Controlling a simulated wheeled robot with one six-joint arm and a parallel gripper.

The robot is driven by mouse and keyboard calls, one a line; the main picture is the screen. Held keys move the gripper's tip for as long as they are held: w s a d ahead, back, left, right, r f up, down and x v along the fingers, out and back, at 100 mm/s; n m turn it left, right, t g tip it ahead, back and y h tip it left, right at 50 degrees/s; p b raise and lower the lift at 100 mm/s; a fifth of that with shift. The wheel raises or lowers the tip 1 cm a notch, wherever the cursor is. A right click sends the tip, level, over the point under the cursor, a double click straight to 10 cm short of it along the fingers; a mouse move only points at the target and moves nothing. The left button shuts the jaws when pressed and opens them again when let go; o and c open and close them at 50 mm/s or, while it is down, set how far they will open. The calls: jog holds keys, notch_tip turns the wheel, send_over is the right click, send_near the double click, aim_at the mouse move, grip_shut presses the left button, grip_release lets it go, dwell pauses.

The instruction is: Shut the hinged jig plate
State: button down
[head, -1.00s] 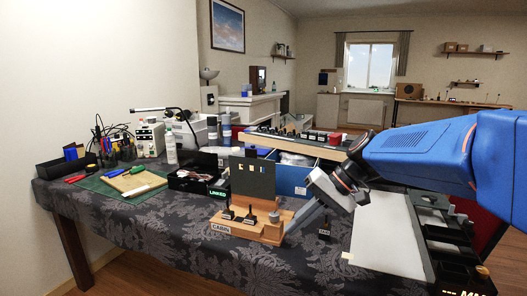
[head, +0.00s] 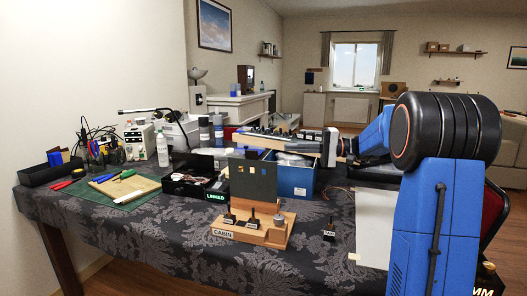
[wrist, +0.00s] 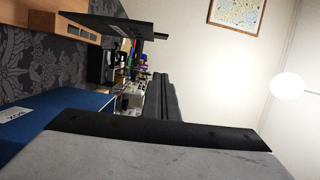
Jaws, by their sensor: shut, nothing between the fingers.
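The jig stands on the table in the head view, with a wooden base (head: 250,235) marked CABIN. Its dark hinged plate (head: 253,181) stands upright at the back of the base, with small openings in it. In the wrist view the picture is turned on its side, and what looks like the plate (wrist: 115,27) shows nearly edge-on beside wood. My gripper (head: 327,148) is shut and empty, to the right of the plate and above it, over the blue box. It touches nothing that I can make out. A grey and black part of it fills the bottom of the wrist view.
Small black switches stand on the front of the base. The blue box (head: 292,179) is close behind the plate, and a black LINKED tray (head: 190,186) is to its left. A TAXI piece (head: 329,231) and a white sheet (head: 374,222) lie to the right. The cloth in front is clear.

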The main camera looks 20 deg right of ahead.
jog(key=a, duration=1.1)
jog(key=shift+a+f, duration=0.15)
jog(key=shift+a, duration=0.15)
jog(key=shift+s, duration=0.15)
